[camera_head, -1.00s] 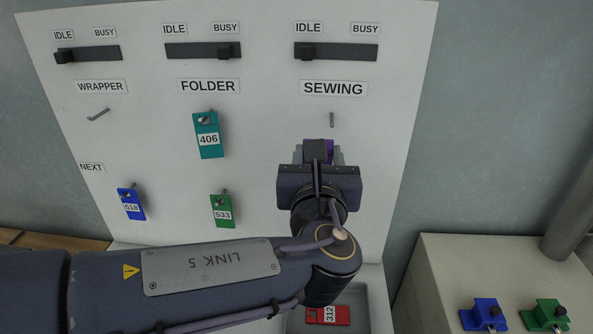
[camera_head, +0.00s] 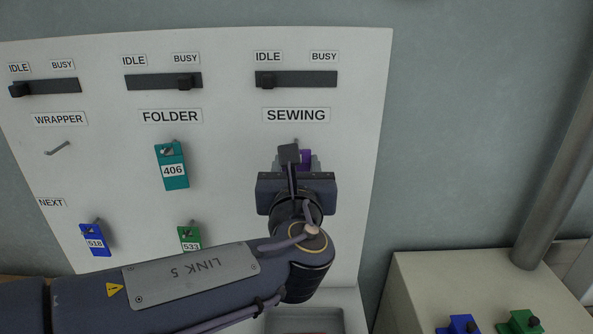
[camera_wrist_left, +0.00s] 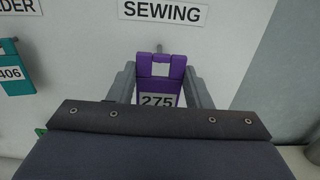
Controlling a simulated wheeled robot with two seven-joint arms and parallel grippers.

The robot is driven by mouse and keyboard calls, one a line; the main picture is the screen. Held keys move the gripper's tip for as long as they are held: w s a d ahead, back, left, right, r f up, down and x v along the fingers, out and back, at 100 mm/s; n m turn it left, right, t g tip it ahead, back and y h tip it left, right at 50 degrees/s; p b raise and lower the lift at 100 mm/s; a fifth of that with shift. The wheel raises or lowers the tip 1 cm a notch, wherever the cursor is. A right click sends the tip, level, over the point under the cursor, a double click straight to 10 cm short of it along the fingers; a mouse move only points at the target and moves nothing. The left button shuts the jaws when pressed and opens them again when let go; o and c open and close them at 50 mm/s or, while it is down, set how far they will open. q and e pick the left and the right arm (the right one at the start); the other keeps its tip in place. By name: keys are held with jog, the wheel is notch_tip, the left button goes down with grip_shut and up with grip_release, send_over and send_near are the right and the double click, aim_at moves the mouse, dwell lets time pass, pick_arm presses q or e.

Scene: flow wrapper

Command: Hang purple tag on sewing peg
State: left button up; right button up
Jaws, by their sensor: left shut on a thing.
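My left gripper (camera_head: 293,165) is shut on the purple tag (camera_head: 306,157), just below the SEWING label (camera_head: 296,115). In the left wrist view the tag (camera_wrist_left: 172,70) stands upright between the fingers (camera_wrist_left: 160,88), with its number 275 facing the camera and an opening near its top. The sewing peg (camera_wrist_left: 158,47) shows just above the tag's top edge in that view. In the head view the peg (camera_head: 296,142) is mostly hidden behind my gripper. I cannot tell whether the tag touches the peg. My right gripper is not in view.
A teal tag (camera_head: 172,180) hangs on the FOLDER peg. The WRAPPER peg (camera_head: 57,148) is bare. A blue tag (camera_head: 95,240) and a green tag (camera_head: 189,236) hang lower down. A pale box (camera_head: 430,275) with blue and green things stands at right.

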pick_arm(q)
jog(key=shift+w+f, duration=0.15)
jog(key=shift+w, duration=2.4)
jog(key=shift+w+f+b, duration=0.5)
jog(key=shift+w+b, duration=0.1)
jog(key=o, duration=1)
jog(key=shift+o, duration=0.2)
jog(key=shift+s, duration=0.1)
